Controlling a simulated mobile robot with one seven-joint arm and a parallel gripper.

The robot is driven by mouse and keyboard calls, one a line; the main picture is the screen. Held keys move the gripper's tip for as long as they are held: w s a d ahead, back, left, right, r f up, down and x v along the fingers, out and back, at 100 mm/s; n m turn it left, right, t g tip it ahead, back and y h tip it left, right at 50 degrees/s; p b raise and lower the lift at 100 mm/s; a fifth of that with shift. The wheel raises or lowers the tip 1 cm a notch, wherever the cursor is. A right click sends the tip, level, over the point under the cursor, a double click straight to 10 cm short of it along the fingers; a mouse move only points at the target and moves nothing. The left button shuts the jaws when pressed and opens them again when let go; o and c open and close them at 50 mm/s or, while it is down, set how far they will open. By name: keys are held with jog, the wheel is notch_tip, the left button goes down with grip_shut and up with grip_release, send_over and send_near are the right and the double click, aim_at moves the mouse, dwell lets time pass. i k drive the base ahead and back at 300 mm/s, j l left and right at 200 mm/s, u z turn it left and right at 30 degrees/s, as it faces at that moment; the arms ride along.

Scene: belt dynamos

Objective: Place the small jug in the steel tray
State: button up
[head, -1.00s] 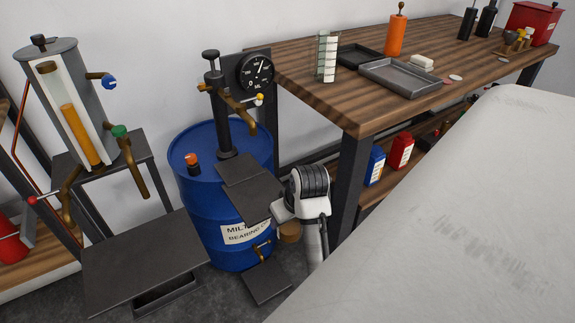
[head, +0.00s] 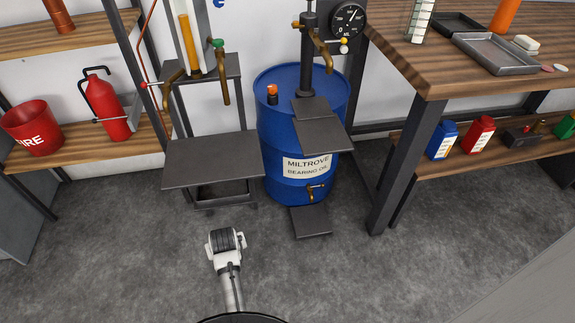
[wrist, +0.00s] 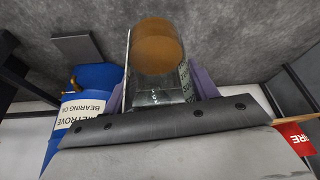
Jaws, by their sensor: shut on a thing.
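The steel tray (head: 490,57) lies on the wooden workbench at the upper right of the head view. Its inside looks empty. My gripper (wrist: 158,86) shows in the wrist view with a purple finger on each side of a clear jug (wrist: 157,48). It is shut on this jug, which has dark markings on its wall and a round amber-brown patch at its far end. In the head view my wrist is at the lower middle, over the open floor and far from the tray. There the jug and fingers are hidden behind it.
A blue oil drum (head: 283,120) with shelf plates stands between a low dark stand (head: 213,158) and the workbench (head: 435,70). A black tray (head: 458,22) and a white block (head: 526,43) sit near the steel tray. Grey floor around my wrist is clear.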

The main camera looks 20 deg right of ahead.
aim_at(494, 52)
jog(key=i+j+z, duration=0.1)
jog(key=i, duration=0.35)
jog(key=j+z, duration=0.1)
jog(key=z, duration=0.95)
